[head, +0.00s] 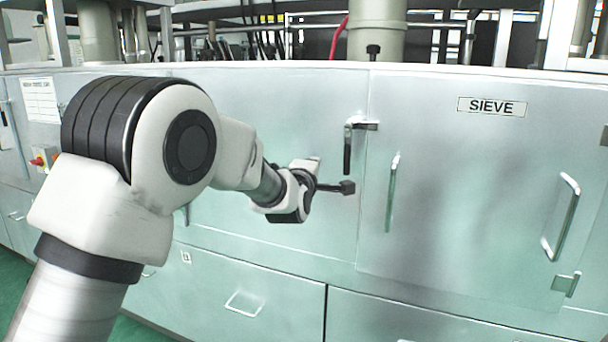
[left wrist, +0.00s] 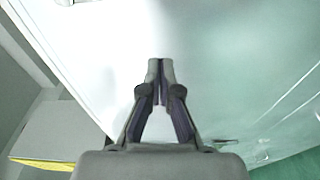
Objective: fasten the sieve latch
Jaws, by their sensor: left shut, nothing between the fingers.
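The sieve door (head: 450,200) is the flat panel under the SIEVE label (head: 491,107) in the head view. It looks flush with the cabinet front. The sieve latch (head: 347,150) is at the upper left edge of this door. Its black handle hangs straight down, and a small metal piece (head: 366,126) reaches right across the door seam. My left gripper (head: 347,187) is just below the handle's lower end, apparently apart from it. Its fingers are shut and empty; the left wrist view shows the fingertips (left wrist: 160,68) together before a pale panel. The latch is not identifiable there.
The door has two upright bar handles, left (head: 392,192) and right (head: 561,217), with a hinge (head: 566,283) at lower right. Drawers with a handle (head: 244,303) lie below. A black knob (head: 373,51) and a red hose (head: 338,38) are above the cabinet's top edge.

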